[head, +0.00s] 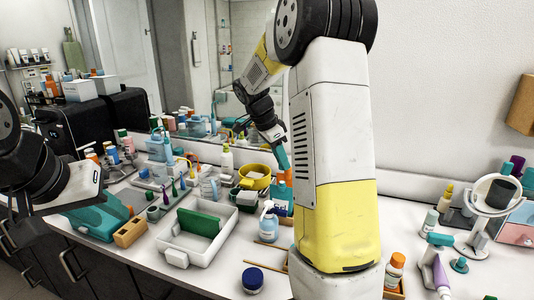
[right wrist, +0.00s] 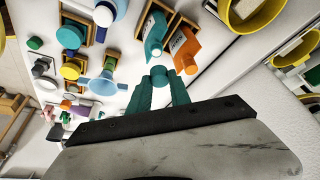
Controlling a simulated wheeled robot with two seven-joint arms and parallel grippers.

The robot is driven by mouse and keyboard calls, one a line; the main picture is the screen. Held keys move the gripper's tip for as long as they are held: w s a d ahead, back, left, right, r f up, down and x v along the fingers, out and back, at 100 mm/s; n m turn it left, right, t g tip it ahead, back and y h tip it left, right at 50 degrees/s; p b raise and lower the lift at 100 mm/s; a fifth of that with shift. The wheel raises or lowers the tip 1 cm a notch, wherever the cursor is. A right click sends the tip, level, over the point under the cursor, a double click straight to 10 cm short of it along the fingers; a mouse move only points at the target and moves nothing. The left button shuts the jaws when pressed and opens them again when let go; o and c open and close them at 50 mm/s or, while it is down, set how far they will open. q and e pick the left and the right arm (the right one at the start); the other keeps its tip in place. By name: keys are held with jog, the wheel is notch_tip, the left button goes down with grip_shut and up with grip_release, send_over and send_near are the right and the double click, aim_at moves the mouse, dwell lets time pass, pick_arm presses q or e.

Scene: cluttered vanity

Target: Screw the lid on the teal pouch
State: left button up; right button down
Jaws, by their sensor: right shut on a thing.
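The teal pouch (right wrist: 154,36) stands in a wooden holder in the right wrist view, its pale spout facing my gripper. My right gripper (right wrist: 162,84) has green fingers shut on a small teal lid (right wrist: 159,73). The lid is close to the spout with what looks like a small gap; contact is hard to judge. In the head view my right gripper (head: 282,156) points down behind my large arm link, above the pouch area, where details are too small to tell. My left gripper (head: 105,216) is over the left of the counter; its jaw opening is unclear.
An orange pouch (right wrist: 185,48) stands right beside the teal one. A yellow bowl (head: 255,175), a white tray (head: 184,262) and a blue-lidded jar (head: 252,279) are nearby. A round mirror (head: 496,194) stands at right. The counter is cluttered, with bare patches at the front.

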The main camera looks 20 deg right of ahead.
aim_at(284, 183)
jog(key=shift+f, duration=2.2)
jog(key=shift+f, duration=0.75)
dwell(0.9)
jog(key=c, duration=2)
grip_release()
grip_shut()
jog(key=m+g, duration=0.1)
jog(key=m, duration=0.2)
jog(key=shift+w+a, duration=0.1)
jog(key=shift+w, duration=0.1)
jog(key=shift+s+m+g, duration=0.1)
jog(key=shift+m+g, duration=0.3)
jog(key=shift+m, duration=0.4)
jog(key=shift+m+g, duration=0.4)
jog(key=shift+m, duration=0.7)
jog(key=shift+m+g+y, duration=0.4)
jog(key=shift+m+y, duration=0.2)
jog(key=shift+m, duration=0.6)
